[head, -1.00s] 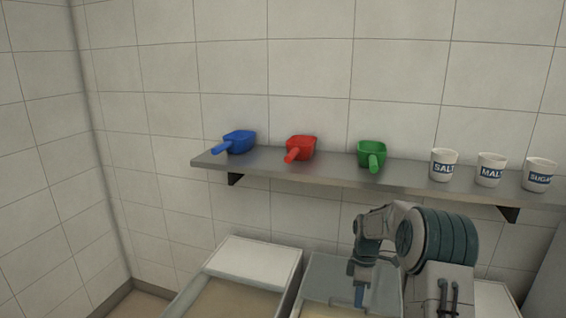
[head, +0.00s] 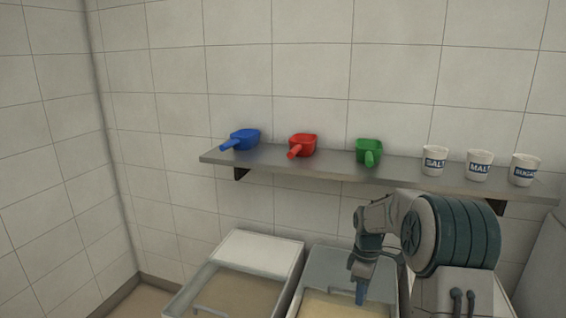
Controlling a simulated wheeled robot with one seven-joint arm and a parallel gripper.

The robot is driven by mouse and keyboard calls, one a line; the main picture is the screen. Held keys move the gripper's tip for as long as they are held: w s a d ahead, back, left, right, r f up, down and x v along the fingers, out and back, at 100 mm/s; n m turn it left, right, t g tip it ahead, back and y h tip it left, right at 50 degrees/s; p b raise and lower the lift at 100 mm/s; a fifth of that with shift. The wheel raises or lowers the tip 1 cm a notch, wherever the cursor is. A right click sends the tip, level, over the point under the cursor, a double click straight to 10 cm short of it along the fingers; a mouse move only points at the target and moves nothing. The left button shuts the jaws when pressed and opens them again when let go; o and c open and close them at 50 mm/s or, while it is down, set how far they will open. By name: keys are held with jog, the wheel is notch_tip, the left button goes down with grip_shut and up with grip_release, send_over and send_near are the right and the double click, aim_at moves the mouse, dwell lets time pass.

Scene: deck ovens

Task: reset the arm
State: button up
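My arm, a grey link with a large teal ribbed joint, rises at the lower right in the head view. It bends over, and its end, my gripper (head: 361,292), points down above the open middle bin (head: 335,268), which holds a pale content. The gripper is small and seen from the side, so I cannot tell whether its fingers are open or shut. I see nothing hanging from it.
A steel shelf (head: 300,167) on the tiled wall holds a blue scoop (head: 244,139), a red scoop (head: 303,145), a green scoop (head: 369,152) and salt (head: 434,160), malt (head: 479,165) and sugar (head: 524,170) cups. A left bin (head: 261,252) stands beside the middle one.

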jog(key=s+a+r+m+t+p, duration=0.1)
jog(key=s+a+r+m, duration=0.2)
jog(key=s+r, duration=0.45)
jog(key=s+a+r+m+t+p, duration=0.1)
jog(key=s+r+m, duration=0.3)
jog(key=s, duration=0.6)
jog(key=s+a+r+m+t+p, duration=0.1)
jog(key=s+m, duration=0.4)
jog(key=s, duration=0.5)
notch_tip(320, 180, up, 3)
jog(key=shift+s+a+f+m+t+p, duration=0.2)
jog(key=shift+a+m+t+p, duration=0.1)
jog(key=shift+a+t, duration=0.35)
